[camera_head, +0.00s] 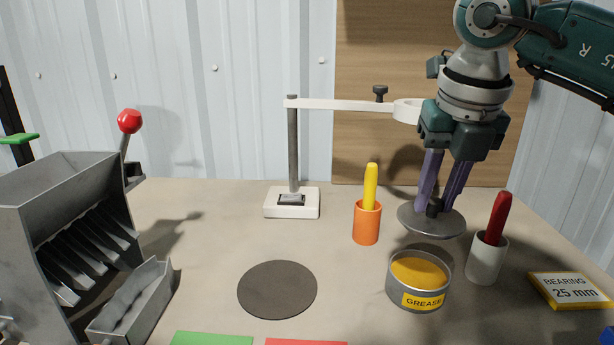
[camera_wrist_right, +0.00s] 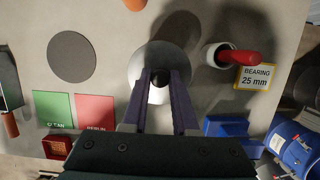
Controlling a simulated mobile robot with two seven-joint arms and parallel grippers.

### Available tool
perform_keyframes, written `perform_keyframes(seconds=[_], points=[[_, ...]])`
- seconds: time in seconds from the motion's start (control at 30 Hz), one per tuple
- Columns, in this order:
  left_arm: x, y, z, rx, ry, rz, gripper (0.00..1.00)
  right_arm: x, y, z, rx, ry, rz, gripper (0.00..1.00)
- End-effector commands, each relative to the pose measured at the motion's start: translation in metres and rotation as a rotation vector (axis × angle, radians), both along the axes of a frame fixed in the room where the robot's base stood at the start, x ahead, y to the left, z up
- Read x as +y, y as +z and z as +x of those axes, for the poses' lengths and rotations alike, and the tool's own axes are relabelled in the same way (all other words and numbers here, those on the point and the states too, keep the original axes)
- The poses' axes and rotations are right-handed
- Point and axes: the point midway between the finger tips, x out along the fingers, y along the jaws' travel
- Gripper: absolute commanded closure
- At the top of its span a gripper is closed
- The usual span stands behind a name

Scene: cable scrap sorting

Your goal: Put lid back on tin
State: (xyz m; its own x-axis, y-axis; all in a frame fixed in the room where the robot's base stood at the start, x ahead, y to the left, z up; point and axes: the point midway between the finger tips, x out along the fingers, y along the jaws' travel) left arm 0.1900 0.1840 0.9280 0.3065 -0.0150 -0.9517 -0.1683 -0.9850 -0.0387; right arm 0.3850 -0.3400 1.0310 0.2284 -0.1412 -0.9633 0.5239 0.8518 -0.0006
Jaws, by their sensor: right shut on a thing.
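The tin (camera_head: 420,293) is an open round grey can with yellow grease inside and a GREASE label, standing on the bench. The lid (camera_head: 425,224) is a flat grey metal disc with a black knob. My right gripper (camera_head: 436,205) is shut on the lid's knob and holds the lid above and slightly behind the tin. In the right wrist view the lid (camera_wrist_right: 143,66) hangs below the purple fingers of my right gripper (camera_wrist_right: 158,82), and the tin is hidden there. My left gripper is in neither view.
An orange cup with a yellow-handled tool (camera_head: 367,222) stands left of the lid. A white cup with a red-handled tool (camera_head: 484,260) stands close to the tin's right. A dark round mat (camera_head: 277,289) lies left, a bearing sign (camera_head: 569,290) right. A stand (camera_head: 292,203) and metal sorter (camera_head: 60,215) stand further left.

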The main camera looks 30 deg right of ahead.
Motion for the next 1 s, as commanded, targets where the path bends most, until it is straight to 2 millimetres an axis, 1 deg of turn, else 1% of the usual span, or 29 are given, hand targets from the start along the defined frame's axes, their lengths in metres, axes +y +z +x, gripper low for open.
perform_keyframes(seconds=[0.03,0.7,0.8,1.0], points=[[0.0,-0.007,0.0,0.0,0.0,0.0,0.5,0.0,-0.008,0.0,0.0,0.0,0.0,1.0],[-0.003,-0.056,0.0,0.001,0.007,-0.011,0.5,0.001,-0.067,0.0,0.0,0.001,0.001,1.0],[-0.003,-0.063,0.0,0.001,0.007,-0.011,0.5,0.001,-0.075,0.0,0.001,0.002,0.001,1.0],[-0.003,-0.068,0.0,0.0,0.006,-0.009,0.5,0.0,-0.082,0.0,0.0,0.0,0.0,1.0]])
